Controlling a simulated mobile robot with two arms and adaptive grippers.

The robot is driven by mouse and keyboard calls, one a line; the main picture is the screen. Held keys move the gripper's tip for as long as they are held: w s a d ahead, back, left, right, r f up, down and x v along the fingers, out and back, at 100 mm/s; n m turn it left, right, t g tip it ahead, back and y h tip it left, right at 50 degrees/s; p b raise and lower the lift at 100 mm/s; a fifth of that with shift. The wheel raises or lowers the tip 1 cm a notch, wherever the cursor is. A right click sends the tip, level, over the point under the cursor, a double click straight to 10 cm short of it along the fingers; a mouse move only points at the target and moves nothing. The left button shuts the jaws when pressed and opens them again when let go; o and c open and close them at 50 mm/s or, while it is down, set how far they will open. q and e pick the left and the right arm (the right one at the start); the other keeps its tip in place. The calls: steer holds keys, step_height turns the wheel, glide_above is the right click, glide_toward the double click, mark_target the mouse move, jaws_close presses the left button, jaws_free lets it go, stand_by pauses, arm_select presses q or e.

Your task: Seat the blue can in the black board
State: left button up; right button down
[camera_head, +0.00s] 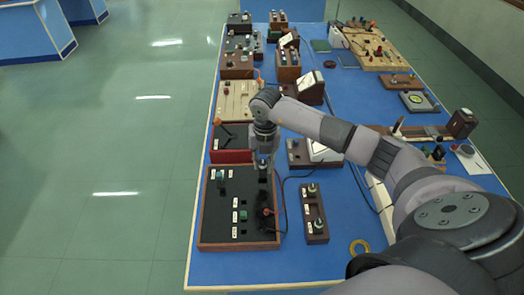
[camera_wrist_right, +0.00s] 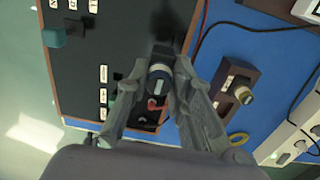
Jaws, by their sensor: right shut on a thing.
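The black board (camera_head: 222,222) lies in a brown wooden frame at the near left of the bench, with white labels and small green blocks on it. My right gripper (camera_head: 264,165) reaches down over the board's upper right part. My left gripper is not in view.
A small wooden block with two round-topped parts (camera_head: 314,217) stands right of the board. Red and black leads curve between them. A red-fronted box (camera_head: 230,155) stands just behind the board. Bare blue bench (camera_head: 290,265) shows in front.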

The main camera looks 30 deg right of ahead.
steer(key=shift+f+b, duration=0.55)
steer(key=shift+f, duration=0.25)
steer(key=shift+f+b, duration=1.95)
steer(key=shift+f, duration=0.7)
steer(key=c, duration=1.3)
jaws_free()
steer(key=shift+c, duration=0.2)
steer(key=r, duration=1.2)
steer(key=shift+s+d, duration=0.15)
steer(key=shift+s, duration=0.05)
